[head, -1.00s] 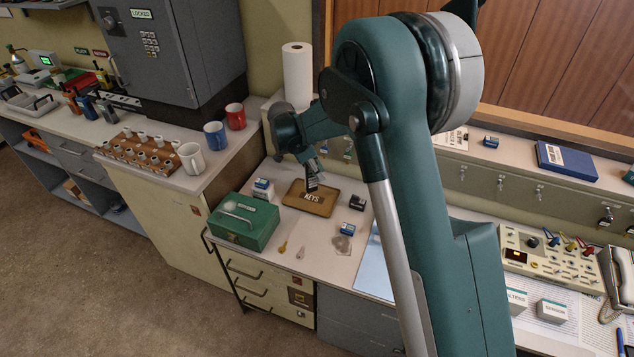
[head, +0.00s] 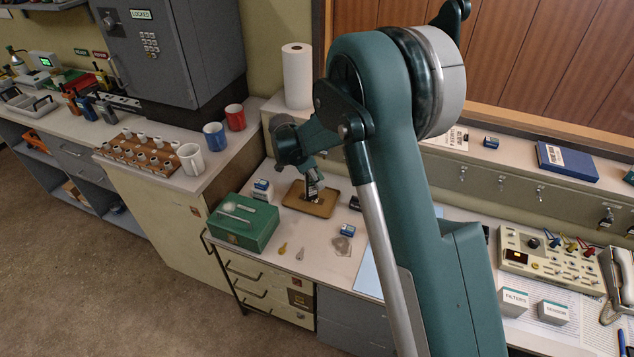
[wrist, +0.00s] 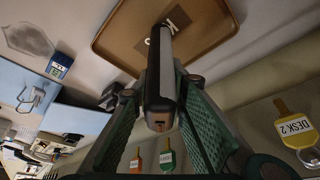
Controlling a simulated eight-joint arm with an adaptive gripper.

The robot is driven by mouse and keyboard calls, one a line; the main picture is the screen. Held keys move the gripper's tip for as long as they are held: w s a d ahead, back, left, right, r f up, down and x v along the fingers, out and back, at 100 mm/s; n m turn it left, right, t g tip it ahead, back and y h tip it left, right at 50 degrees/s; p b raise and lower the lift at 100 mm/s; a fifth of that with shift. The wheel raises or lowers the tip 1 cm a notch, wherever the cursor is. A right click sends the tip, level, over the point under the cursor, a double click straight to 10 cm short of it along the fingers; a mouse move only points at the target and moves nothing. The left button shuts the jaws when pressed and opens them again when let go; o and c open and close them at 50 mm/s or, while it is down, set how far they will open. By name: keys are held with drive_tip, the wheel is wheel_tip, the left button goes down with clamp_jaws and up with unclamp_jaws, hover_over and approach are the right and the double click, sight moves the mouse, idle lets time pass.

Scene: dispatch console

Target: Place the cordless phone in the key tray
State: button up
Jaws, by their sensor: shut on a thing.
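The key tray (head: 297,203) is a shallow brown tray lying on the desk, right of the green box; its rim also shows in the wrist view (wrist: 112,62). My gripper (head: 311,180) is over the tray. Its green fingers are shut on the cordless phone (wrist: 158,75), a slim dark handset with grey sides, between the fingers in the wrist view. The phone hangs steeply over the tray and hides part of the "KEYS" label. I cannot tell whether its lower end touches the tray floor.
The green box (head: 243,230) stands left of the tray, with small boxes (head: 262,190) behind it. A blue-topped block (head: 347,229) and small keys (head: 300,254) lie in front. Mugs (head: 215,136) stand on the left counter.

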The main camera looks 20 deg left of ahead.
drive_tip(key=shift+f, duration=0.15)
drive_tip(key=o, duration=1)
drive_tip(key=p+v, duration=0.1)
drive_tip(key=v, duration=1.1)
drive_tip(key=shift+r, duration=0.2)
drive_tip(key=shift+d, duration=0.15)
